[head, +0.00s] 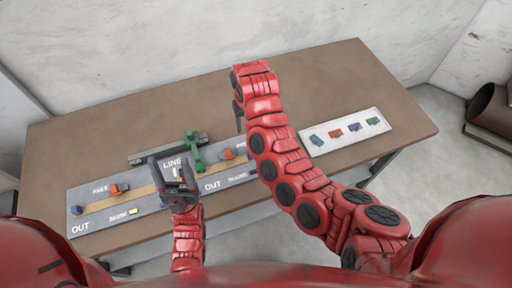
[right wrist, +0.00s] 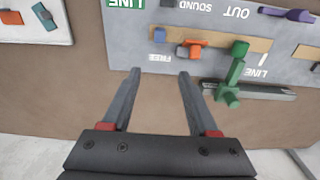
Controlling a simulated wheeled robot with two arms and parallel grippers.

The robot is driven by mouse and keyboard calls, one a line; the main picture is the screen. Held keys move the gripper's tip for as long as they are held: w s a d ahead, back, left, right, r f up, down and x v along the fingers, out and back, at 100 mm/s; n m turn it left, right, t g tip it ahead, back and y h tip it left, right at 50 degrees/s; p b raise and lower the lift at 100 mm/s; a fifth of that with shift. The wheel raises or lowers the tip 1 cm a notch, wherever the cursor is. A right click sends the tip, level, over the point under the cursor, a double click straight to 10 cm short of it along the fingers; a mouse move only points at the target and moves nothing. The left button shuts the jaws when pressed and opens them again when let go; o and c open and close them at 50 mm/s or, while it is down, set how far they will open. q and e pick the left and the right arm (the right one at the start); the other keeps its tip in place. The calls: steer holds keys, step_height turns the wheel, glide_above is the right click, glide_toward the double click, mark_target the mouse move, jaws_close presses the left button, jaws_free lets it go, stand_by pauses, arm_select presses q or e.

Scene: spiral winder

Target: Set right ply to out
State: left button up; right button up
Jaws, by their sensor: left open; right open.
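A grey control panel (head: 130,212) on the table has FREE, LINE and OUT labels and tan strips. The orange block also shows in the head view (head: 227,154). No label names the right ply piece. My right gripper (right wrist: 160,76) is open and empty, its fingertips just off the panel edge near FREE. In the head view my right arm hides part of the strip. My left gripper (head: 172,170) is open above the panel's middle, hiding what lies beneath.
A dark bar (right wrist: 262,90) with a green handle (right wrist: 228,97) lies along the panel's far edge. A white card (head: 345,133) with several coloured blocks lies to the right. The brown table (head: 330,75) is bare behind.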

steer(key=shift+g, duration=0.3)
steer(key=f+b, duration=0.2)
steer(key=f, duration=0.1)
steer(key=f+b, duration=0.2)
steer(key=f, duration=0.1)
steer(key=s+f+b, duration=0.1)
steer(key=f, duration=0.1)
steer(key=shift+s+d+f+b, duration=0.1)
steer(key=shift+d+f+b, duration=0.1)
steer(key=shift+f+b, duration=0.2)
step_height(320, 180, down, 5)
steer(key=p, duration=0.3)
steer(key=shift+f, duration=1.4)
jaws_close()
steer(key=shift+d, duration=0.1)
